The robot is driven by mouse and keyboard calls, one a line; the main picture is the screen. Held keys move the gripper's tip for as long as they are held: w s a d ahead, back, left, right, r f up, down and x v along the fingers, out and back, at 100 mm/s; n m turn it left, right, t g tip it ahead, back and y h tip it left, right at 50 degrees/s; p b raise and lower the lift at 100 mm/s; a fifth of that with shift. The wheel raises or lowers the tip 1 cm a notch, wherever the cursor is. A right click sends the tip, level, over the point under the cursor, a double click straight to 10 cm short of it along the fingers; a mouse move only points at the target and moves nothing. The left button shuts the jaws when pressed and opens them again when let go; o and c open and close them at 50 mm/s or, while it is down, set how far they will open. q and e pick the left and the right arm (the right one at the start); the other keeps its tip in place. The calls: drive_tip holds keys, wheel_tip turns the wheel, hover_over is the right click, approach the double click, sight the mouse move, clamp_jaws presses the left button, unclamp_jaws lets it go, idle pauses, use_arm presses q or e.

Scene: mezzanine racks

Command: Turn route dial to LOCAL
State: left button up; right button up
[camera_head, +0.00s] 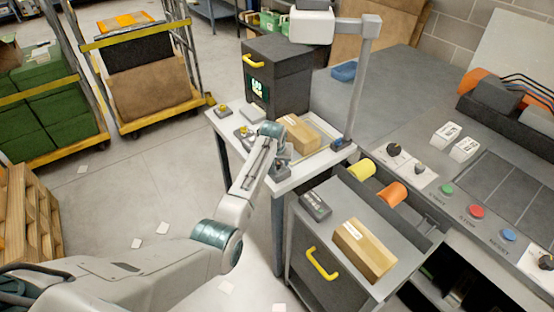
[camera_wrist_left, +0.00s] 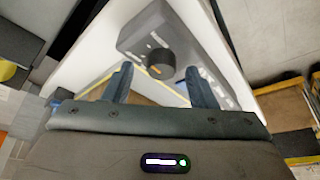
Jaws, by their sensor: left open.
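In the left wrist view a grey box carries a dark round dial (camera_wrist_left: 155,63) with an orange mark on its face. The box lies on a white surface, and its lettering is too small to read. My left gripper (camera_wrist_left: 160,82) is open, its two blue-grey fingers apart, with the dial beyond and between the fingertips. I see no contact with the dial. In the head view my left gripper (camera_head: 281,166) points down over the front of the white table (camera_head: 300,175), and the arm hides much of what is below it. My right gripper is not in view.
A cardboard box (camera_head: 299,133) lies on the white table beside the gripper, near a grey post (camera_head: 362,85). Small units with yellow knobs (camera_head: 241,132) stand to the left. A dark cabinet (camera_head: 277,75) stands behind. A bench with black knobs (camera_head: 393,150) is at right.

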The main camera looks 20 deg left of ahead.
use_arm(q)
drive_tip(key=shift+w+a+f, duration=0.1)
drive_tip(key=shift+w+f, duration=0.1)
drive_tip(key=shift+f, duration=0.3)
drive_tip(key=c, duration=1)
